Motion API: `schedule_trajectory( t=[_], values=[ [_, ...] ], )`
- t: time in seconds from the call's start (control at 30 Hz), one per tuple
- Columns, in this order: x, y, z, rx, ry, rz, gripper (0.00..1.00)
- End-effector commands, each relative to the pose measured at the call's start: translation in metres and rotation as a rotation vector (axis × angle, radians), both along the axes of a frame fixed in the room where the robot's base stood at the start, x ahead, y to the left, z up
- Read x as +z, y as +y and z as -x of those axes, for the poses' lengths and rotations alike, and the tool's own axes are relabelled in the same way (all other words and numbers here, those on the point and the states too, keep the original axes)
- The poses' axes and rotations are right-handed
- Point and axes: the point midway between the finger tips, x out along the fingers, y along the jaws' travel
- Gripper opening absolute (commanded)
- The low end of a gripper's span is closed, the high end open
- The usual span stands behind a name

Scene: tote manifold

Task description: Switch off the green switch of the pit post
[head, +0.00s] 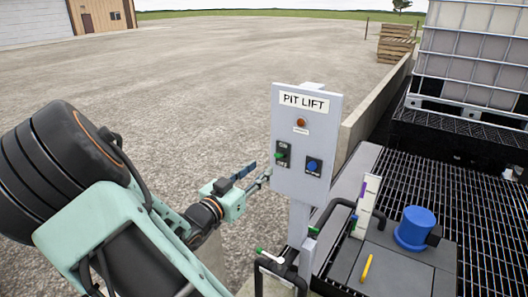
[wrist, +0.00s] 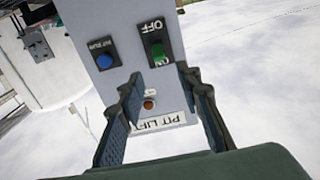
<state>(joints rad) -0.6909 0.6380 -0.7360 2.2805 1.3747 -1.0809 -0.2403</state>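The pit post is a grey panel (head: 306,187) lettered PIT LIFT, on a pole. Its green switch (head: 282,154) sits in a black plate at the panel's lower left. In the wrist view the panel appears upside down, and the green switch (wrist: 159,53) lies between the words ON and OFF, nearer ON. My gripper (head: 261,172) is just left of the panel in the head view. In the wrist view my gripper (wrist: 160,78) is open and empty, its two fingers apart, with the switch just beyond the fingertips. I see no clear contact.
A blue button (head: 313,166) is right of the switch, and an amber lamp (head: 301,123) is above. Black pipes with a green handle (head: 260,250) stand below. A blue cap (head: 415,228), yellow handle (head: 366,268) and caged tote (head: 475,50) are to the right. Open ground lies left.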

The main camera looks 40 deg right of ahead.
Motion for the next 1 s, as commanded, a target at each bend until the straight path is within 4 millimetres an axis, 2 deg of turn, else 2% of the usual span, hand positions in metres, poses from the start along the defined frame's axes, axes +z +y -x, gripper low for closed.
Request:
schedule_trajectory(
  t=[0.53, 0.7, 1.0],
  values=[
    [0.002, -0.083, -0.033, -0.005, 0.0, 0.004, 0.32],
    [0.001, -0.096, -0.038, -0.003, -0.001, 0.003, 0.32],
    [0.001, -0.098, -0.04, -0.001, -0.001, 0.003, 0.32]
  ],
)
